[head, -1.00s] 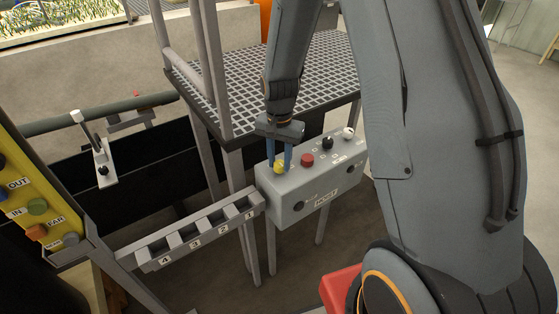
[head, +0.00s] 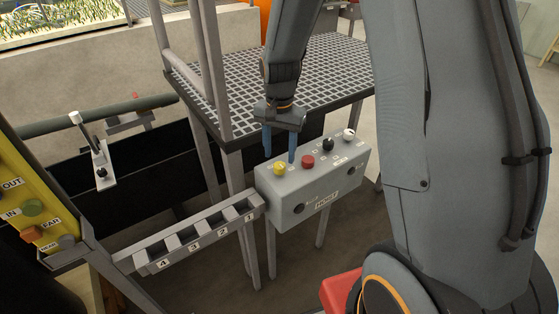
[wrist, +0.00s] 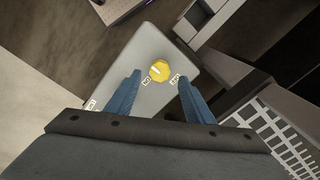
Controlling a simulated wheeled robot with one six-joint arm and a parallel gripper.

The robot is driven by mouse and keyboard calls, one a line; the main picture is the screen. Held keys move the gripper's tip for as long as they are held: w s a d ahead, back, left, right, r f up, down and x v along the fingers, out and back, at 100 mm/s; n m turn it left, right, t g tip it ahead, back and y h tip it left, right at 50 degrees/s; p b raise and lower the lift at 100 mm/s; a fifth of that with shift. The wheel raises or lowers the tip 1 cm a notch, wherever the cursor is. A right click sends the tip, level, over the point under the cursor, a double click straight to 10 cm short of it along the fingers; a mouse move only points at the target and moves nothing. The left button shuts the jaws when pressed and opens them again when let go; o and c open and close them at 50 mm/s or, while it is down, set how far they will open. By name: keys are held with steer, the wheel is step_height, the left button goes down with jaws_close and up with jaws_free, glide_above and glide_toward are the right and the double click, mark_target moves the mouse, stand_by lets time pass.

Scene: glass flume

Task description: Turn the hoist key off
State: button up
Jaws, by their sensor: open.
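The grey hoist box (head: 311,199) stands on legs in the middle of the head view, with a HOIST label on its front. A yellow knob (head: 279,168), which seems to be the hoist key, sits at the left end of its top. The wrist view shows this yellow knob (wrist: 159,71) with a pale mark on its face and a small label on either side; I cannot read its setting for certain. My gripper (head: 280,157) is open and empty just above the knob. Its fingers (wrist: 159,77) appear on either side of the knob in the wrist view.
A red button (head: 307,161), a black knob (head: 328,144) and a white knob (head: 348,135) share the box top. A numbered slotted rail (head: 190,237) meets the box's left side. A grated platform (head: 325,62) with posts stands behind. A yellow control panel (head: 12,172) is at far left.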

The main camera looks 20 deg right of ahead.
mark_target(280, 164)
steer(key=shift+r+b, duration=0.3)
steer(key=shift+r, duration=1.5)
steer(key=s+r+n+t, duration=0.1)
steer(key=s+n, duration=0.6)
steer(key=s, duration=0.9)
steer(key=shift+d+r+n+b, duration=0.3)
steer(key=shift+d+r+n, duration=0.1)
steer(key=shift+r, duration=0.2)
